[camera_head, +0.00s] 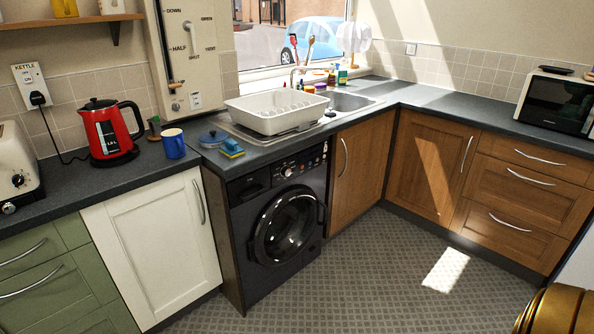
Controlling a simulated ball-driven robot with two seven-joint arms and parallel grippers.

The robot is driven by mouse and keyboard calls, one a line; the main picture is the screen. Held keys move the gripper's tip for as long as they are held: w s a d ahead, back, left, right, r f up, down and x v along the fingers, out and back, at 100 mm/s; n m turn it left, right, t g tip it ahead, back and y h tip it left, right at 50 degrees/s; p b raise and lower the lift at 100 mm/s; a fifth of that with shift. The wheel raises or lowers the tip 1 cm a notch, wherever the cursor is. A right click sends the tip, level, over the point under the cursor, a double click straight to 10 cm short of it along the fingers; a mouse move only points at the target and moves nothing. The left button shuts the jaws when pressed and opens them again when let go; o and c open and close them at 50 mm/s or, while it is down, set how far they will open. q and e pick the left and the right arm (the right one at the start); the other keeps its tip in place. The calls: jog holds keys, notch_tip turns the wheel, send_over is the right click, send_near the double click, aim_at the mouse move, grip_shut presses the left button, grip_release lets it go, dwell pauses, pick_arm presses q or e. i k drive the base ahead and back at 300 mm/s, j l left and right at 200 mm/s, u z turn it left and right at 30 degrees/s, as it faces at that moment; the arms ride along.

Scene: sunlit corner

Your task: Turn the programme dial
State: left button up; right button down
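A black washing machine (279,221) stands under the worktop near the middle of the view, with its round door (286,228) closed. Its programme dial (287,171) is a small round knob on the control panel, above the door and just under the worktop edge. The dial is too small to read its setting. A detergent drawer front (249,186) lies to its left. Neither of my grippers is in view, and nothing is touching the dial.
The worktop edge overhangs the panel. A white dish rack (276,108), sponge (232,148) and blue mug (173,143) stand above it. A white cupboard (152,250) is left of the machine, a wooden one (360,168) right. The floor (360,285) in front is clear.

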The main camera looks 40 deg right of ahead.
aim_at(286, 172)
jog(key=i+l, duration=0.1)
jog(key=l, duration=0.3)
jog(key=i+l, duration=0.15)
jog(key=l, duration=0.25)
jog(key=i+l, duration=0.1)
jog(key=l, duration=0.25)
jog(key=i+l+z, duration=0.1)
jog(key=l, duration=0.3)
jog(key=i+l, duration=0.15)
jog(key=l, duration=0.25)
jog(key=i+l, duration=0.1)
jog(key=l, duration=0.3)
jog(key=i+l, duration=0.15)
jog(key=l, duration=0.2)
jog(key=i+l, duration=0.15)
jog(key=l, duration=0.25)
jog(key=k+z, duration=0.05)
